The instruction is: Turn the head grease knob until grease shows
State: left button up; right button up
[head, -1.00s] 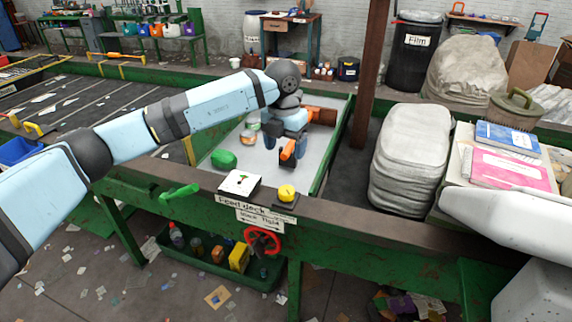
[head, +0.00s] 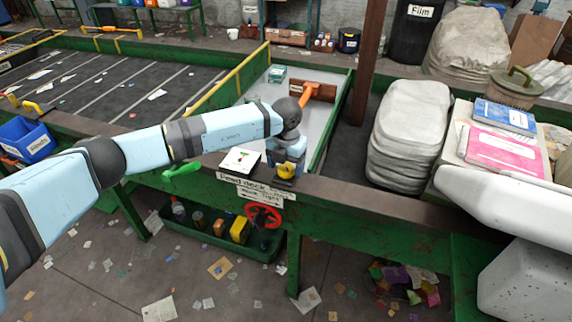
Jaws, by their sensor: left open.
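A small yellow knob (head: 286,171) sits on a dark base on the front rail, just right of a white card (head: 240,160) with a small green and red picture. I take it as the grease knob; no readable label marks it. My left gripper (head: 287,164) points down at the knob from above, its jaws open. The jaws hide part of the knob, and I cannot tell whether they touch it. I cannot make out any grease. My right gripper is not in view.
A green lever (head: 182,169) sticks out left of the card. A red handwheel (head: 263,216) hangs below the rail. An orange-handled tool (head: 308,94) and a teal box (head: 277,74) lie on the grey deck. Stacked white sacks (head: 408,135) stand to the right.

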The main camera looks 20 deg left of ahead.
pick_arm(q)
jog(key=shift+f, duration=0.3)
jog(key=c, duration=0.9)
